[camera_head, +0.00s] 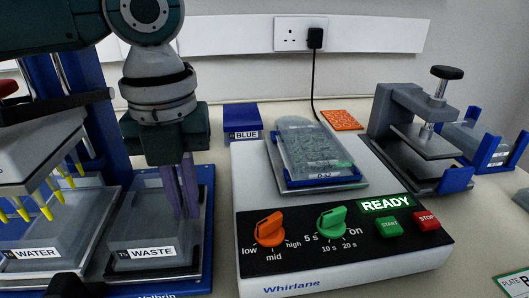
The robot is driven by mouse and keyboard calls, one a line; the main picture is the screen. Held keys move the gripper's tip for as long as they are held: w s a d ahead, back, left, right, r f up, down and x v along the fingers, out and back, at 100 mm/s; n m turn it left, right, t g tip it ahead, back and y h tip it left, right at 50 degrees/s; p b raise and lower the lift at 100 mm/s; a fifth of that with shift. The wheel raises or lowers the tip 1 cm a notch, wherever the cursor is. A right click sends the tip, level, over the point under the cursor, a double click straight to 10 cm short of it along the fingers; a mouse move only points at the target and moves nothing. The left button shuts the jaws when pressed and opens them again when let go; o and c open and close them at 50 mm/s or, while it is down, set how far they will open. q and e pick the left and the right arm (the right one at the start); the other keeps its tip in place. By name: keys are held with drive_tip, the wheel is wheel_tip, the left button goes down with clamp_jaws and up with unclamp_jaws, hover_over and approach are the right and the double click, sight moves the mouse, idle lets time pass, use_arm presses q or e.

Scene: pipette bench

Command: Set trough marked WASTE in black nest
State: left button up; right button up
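The grey trough marked WASTE (130,235) sits upright at the lower left, on the blue-edged base of the pipetting device. Dark surface shows at its front edge; I cannot make out clearly whether this is the black nest or how the trough sits in it. My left gripper (184,214) points down over the trough's right part, its purple fingers close together and overlapping the trough in the view. I cannot tell whether they grip its wall. My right gripper is not in view.
A trough marked WATER (50,235) stands to the left under yellow pipette tips (44,208). The white Whirlane shaker (330,275), carrying a clear-lidded plate (315,150), stands to the right. A blue box (240,117) is behind; a grey press (400,105) is farther right.

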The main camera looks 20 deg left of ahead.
use_arm(q)
drive_tip(key=o, duration=0.3)
wheel_tip(320, 180, up, 13)
drive_tip(key=shift+f+p, duration=0.2)
drive_tip(key=shift+p, duration=0.45)
